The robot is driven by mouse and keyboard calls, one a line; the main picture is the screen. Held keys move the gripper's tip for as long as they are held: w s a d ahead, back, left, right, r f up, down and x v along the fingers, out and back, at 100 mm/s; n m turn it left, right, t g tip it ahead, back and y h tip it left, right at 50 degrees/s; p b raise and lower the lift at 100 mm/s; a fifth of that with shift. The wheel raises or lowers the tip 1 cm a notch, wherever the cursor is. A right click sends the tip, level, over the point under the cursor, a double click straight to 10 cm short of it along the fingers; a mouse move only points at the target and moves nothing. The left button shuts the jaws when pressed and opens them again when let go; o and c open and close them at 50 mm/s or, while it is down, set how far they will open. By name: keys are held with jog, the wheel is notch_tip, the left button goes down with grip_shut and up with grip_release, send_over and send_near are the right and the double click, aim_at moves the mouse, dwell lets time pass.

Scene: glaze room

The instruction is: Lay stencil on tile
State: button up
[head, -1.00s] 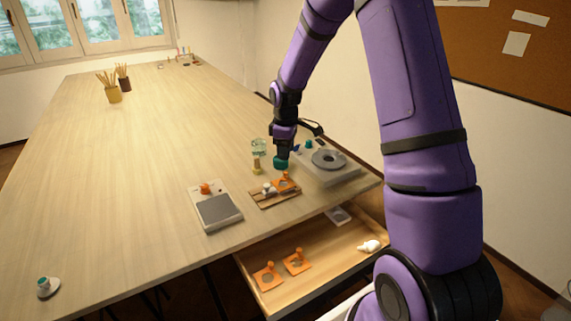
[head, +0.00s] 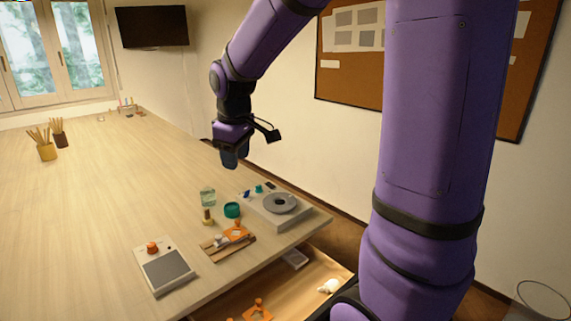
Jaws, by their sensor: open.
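One orange stencil with a knob (head: 237,232) lies on the right end of a small wooden board (head: 214,254) on the table. A white-knobbed piece (head: 218,241) sits at its left; whether a tile lies under the stencil I cannot tell. Another orange stencil (head: 258,312) lies in the open drawer, partly cut off by the frame's bottom edge, with a bit of orange beside it. A pale grey flat piece (head: 295,259), possibly a tile, is at the drawer's back. My gripper (head: 230,163) is open and empty, pointing down, well above and behind the board.
A teal pot (head: 232,210), a glass jar (head: 208,197) and a small brass-coloured piece (head: 207,217) stand behind the board. A turntable unit (head: 280,203) is at right, a grey-topped device (head: 166,272) at left. A white object (head: 328,286) lies in the drawer (head: 290,285).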

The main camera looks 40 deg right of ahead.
jog(key=s+a+r+m+t, duration=0.1)
jog(key=s+r, duration=0.1)
jog(key=s, duration=0.5)
jog(key=s+a+r+m+t, duration=0.1)
jog(key=s+a+r+m, duration=0.1)
jog(key=s, duration=0.6)
jog(key=s+a+r+m+t, duration=0.1)
jog(key=s+r+m, duration=0.1)
jog(key=s, duration=0.5)
jog(key=shift+s+a+r+y, duration=0.2)
jog(key=shift+a+r+y, duration=0.05)
jog(key=shift+r+y, duration=0.15)
